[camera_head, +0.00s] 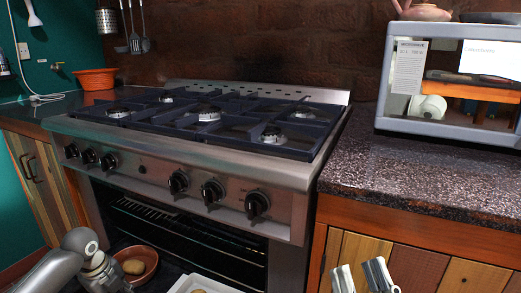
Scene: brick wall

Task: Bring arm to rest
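My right gripper (361,272) shows at the bottom edge, right of the middle. Its two pale fingers stand apart with nothing between them, in front of the wooden cabinet doors. The end of this arm points down in front of the oven's left side. The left fingers cannot be made out, as the bottom edge cuts that part off.
A steel stove (172,178) has its oven front open, showing a rack. Low at the left are a brown bowl (150,256) with a roundish food item and part of a white tray (190,283). A microwave (455,125) stands on the speckled counter (400,180). An orange bowl (96,79) sits behind left.

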